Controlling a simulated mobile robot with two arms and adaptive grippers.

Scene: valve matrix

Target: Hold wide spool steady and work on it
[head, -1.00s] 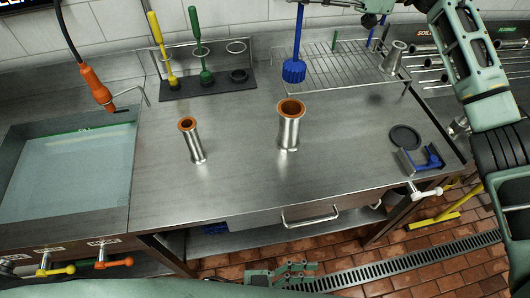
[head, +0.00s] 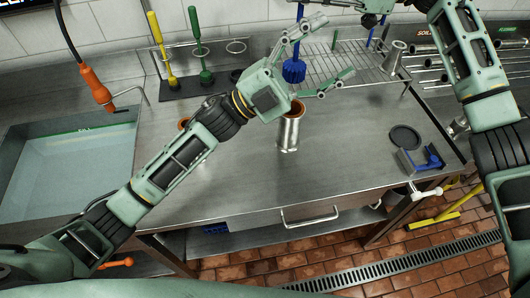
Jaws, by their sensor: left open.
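The wide spool (head: 289,132), a steel tube with an orange ring at its top, stands upright on the steel table. My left gripper (head: 338,46) is open and empty, its fingers spread beyond and above the spool in the picture; its hand overlaps part of the spool's rim. A blue brush (head: 293,70) hangs head down and shows between the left fingers; I cannot tell whether they touch it. My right gripper (head: 345,4) is mostly cut off at the top edge, near the brush handle, so its hold is unclear. The narrow spool (head: 184,123) is mostly hidden behind my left arm.
A water-filled sink (head: 75,175) lies at the left, with an orange hose nozzle (head: 97,88) above it. Yellow (head: 163,55) and green (head: 201,50) brushes stand in a rack behind. A wire rack (head: 345,62) and blue clamp (head: 428,160) are at the right.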

